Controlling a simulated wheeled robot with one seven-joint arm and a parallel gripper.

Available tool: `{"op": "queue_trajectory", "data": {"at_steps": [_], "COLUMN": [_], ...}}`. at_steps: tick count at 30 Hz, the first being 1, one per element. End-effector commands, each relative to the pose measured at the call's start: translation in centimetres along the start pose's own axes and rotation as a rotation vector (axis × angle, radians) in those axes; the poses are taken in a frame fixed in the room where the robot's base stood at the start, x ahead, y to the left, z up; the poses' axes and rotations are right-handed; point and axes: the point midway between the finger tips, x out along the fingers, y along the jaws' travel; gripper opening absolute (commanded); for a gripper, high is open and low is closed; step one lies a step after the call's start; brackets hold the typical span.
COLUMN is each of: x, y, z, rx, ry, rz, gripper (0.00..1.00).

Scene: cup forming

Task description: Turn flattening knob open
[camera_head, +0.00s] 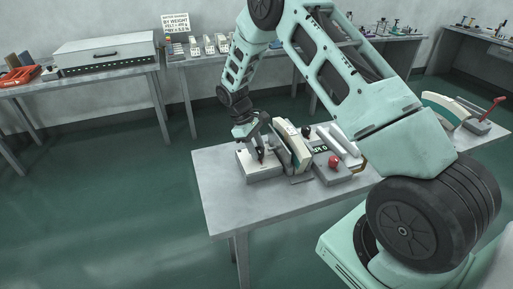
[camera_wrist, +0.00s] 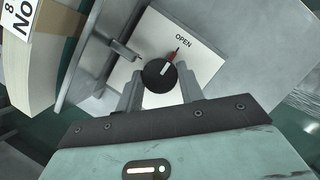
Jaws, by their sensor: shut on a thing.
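The flattening knob (camera_wrist: 158,76) is round and black with a pale pointer line, on a white plate (camera_wrist: 203,62) in the wrist view. A red mark (camera_wrist: 173,55) sits at its upper right, below the printed word OPEN (camera_wrist: 183,40). The pale line points up and slightly right, roughly toward the red mark. My gripper (camera_wrist: 159,83) has a grey finger on each side of the knob and is shut on it. In the head view my gripper (camera_head: 258,146) reaches down to the light grey box (camera_head: 264,171) on the table; the knob is too small to make out there.
The box stands at the left of a grey table (camera_head: 225,204). Beside it are a cream upright part (camera_head: 295,146) and a device with a red button (camera_head: 333,162). The table's front left is clear. Other benches (camera_head: 80,84) line the walls.

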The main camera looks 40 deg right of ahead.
Motion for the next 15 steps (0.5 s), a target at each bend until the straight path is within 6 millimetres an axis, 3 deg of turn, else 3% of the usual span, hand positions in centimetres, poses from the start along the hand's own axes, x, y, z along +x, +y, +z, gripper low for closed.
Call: {"op": "queue_trajectory", "data": {"at_steps": [7,8,10,15], "x": [-0.01,-0.01,-0.01,-0.01], "y": [0.03,0.03,0.02,0.02], "z": [0.01,0.01,0.01,0.01], "rx": [-0.002,-0.002,-0.002,-0.001], "ry": [0.000,0.000,0.000,0.000], "rz": [0.001,0.001,0.001,0.000], "gripper": [0.15,0.40,0.59,0.59]}}
